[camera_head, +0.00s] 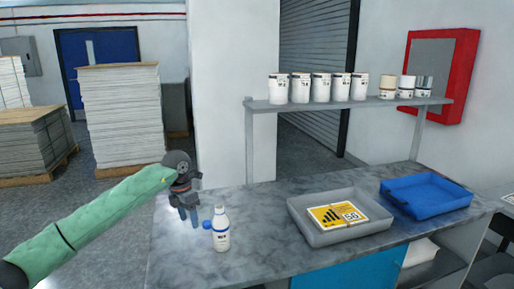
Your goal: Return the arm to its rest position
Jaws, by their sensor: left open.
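My left arm, in a green sleeve, comes in from the left in the head view. My left gripper (188,213) points down over the left end of the marbled counter (265,262). It is open, with nothing seen between its fingers. A white bottle with a label (222,238) stands upright on the counter just right of the gripper. A blue cap-like piece (207,225) shows at the bottle's left; I cannot tell whether they touch. My right gripper is not in view.
A grey tray (350,238) holding a yellow-and-white card (337,217) and a blue tray (425,207) sit on the counter's right. A shelf (350,105) with several white tubs stands behind. Paper stacks (122,118) stand at the back left. The counter's middle front is clear.

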